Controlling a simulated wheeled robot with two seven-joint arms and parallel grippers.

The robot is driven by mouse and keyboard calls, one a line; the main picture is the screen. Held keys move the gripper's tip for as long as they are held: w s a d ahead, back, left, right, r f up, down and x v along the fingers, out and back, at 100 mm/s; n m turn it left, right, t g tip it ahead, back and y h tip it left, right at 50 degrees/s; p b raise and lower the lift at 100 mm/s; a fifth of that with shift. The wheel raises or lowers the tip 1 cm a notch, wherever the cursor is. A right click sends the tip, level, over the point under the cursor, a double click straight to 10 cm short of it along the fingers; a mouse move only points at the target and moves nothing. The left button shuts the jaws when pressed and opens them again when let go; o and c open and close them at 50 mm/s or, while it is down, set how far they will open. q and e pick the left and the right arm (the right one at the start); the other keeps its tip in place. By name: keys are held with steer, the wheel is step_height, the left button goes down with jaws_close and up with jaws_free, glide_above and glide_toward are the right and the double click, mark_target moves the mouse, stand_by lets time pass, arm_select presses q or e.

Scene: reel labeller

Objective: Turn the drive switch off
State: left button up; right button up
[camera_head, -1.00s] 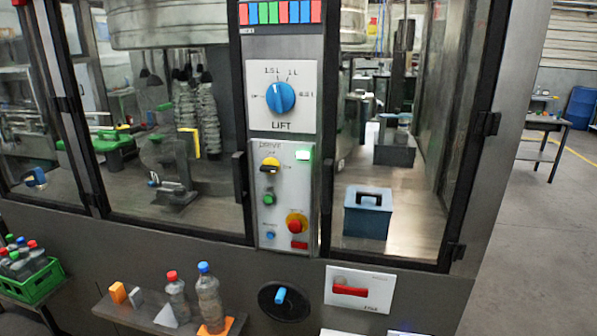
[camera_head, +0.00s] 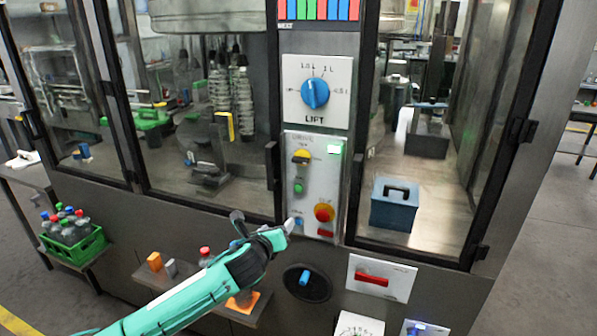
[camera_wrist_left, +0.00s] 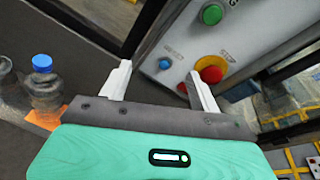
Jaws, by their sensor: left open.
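The drive switch (camera_head: 301,156) is a yellow and black knob at the upper left of the light drive panel (camera_head: 331,185). Its exact setting is too small to tell. The switch is outside that view. My right gripper is not in view.
The blue lift dial (camera_head: 315,93) is above the drive panel. Black door handles flank the panel. Below are a black round plate with a blue knob (camera_head: 304,278) and a red handle (camera_head: 371,280). A shelf with bottles lies behind my left arm.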

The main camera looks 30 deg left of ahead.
mark_target(299, 160)
arm_select(q)
steer(key=s+d+r+m+t+p, duration=0.1)
steer(key=s+d+r+m, duration=0.15)
steer(key=r, duration=0.55)
steer(key=s+d+r+m+t, duration=0.2)
steer(key=r+m, duration=0.1)
steer(key=r, duration=0.6)
steer(key=p+x, duration=0.1)
steer(key=x, duration=0.3)
steer(key=p+x, duration=0.2)
steer(key=x, duration=0.3)
steer(key=p+x, duration=0.1)
steer(key=x, duration=0.4)
steer(key=shift+d+f+p, duration=0.1)
steer(key=shift+f+p, duration=0.25)
steer(key=c, duration=1)
